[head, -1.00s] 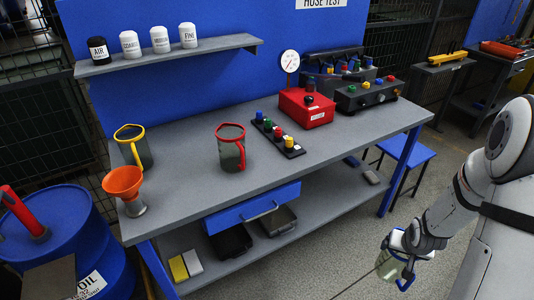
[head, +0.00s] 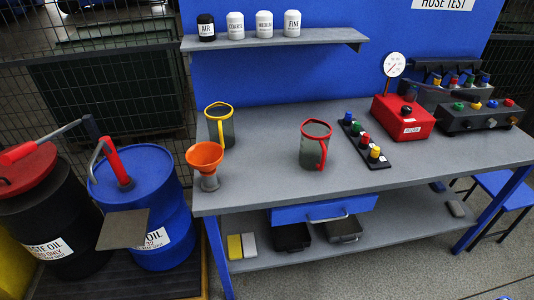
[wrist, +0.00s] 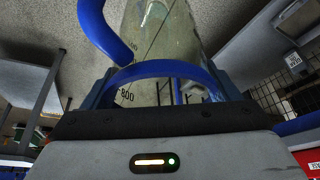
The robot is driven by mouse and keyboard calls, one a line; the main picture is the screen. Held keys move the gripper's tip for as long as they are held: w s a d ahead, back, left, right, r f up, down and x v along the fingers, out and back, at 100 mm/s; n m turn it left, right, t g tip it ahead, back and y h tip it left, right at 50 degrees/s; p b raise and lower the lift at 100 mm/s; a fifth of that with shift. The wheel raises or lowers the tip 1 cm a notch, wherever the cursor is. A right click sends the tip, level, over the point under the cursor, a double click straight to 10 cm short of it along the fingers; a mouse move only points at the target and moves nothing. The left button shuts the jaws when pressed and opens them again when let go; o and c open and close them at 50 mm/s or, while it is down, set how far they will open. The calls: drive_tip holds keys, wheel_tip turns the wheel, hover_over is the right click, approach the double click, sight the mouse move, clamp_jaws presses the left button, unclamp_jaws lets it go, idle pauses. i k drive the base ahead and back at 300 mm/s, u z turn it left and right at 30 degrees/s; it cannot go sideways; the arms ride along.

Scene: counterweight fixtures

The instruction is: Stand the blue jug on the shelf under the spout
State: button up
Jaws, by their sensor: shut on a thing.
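The blue jug (wrist: 160,68) is clear, with a blue rim, a blue handle and dark volume marks. In the wrist view it is held in my gripper (wrist: 163,90), which is shut on it; the exact contact is partly hidden. In the head view my gripper is out of frame. The shelf (head: 123,230) is a small grey plate at the front of the blue oil drum (head: 165,190). The spout (head: 96,158) is a grey bent pipe from the red pump on that drum, above the shelf. The shelf is bare.
A black waste oil drum (head: 60,215) stands left of the blue drum. The workbench (head: 260,165) to the right carries a yellow-rimmed jug (head: 220,128), a red-rimmed jug (head: 314,146) and an orange funnel (head: 205,158). Open floor lies before the bench.

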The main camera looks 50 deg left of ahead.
sight(122, 235)
drive_tip(key=u, duration=0.05)
drive_tip(key=k, duration=1.15)
drive_tip(key=z, duration=0.05)
